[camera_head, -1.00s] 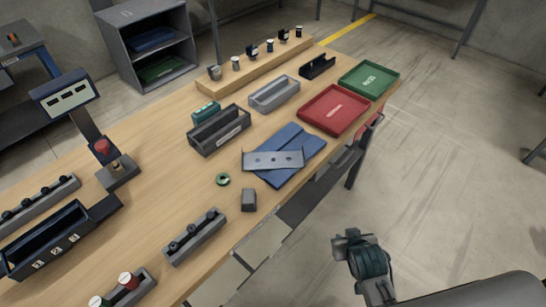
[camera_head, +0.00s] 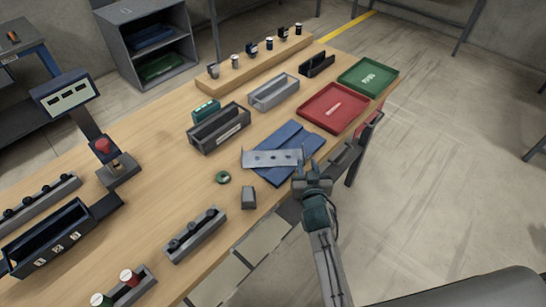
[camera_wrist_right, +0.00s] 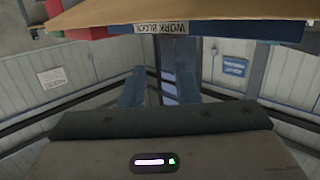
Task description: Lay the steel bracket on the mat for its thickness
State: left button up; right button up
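The steel bracket (camera_head: 270,158) is a flat grey strip with holes. It lies across the left part of the blue mat (camera_head: 297,138), and its left end sticks out past the mat's edge. My right gripper (camera_head: 309,172) is at the mat's near edge, just below the bracket's right end. I cannot tell whether it touches either. In the right wrist view its two fingers (camera_wrist_right: 160,88) stand apart with nothing seen between them. The bracket cannot be made out there. My left gripper is not in view.
A red tray (camera_head: 333,108) and a green tray (camera_head: 368,77) stand beyond the mat. A green ring (camera_head: 223,177) and a grey block (camera_head: 249,197) lie left of it. Grey bins (camera_head: 219,128) stand further back. Wood between them is bare.

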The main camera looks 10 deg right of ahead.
aim_at(302, 146)
jog(key=w, duration=0.2)
jog(key=w+f, duration=0.1)
jog(key=w, duration=0.1)
jog(key=w+d+f, duration=0.1)
jog(key=w, duration=0.2)
jog(key=shift+s+a+r, duration=0.1)
jog(key=shift+c, duration=0.9)
grip_shut()
jog(key=shift+r, duration=0.1)
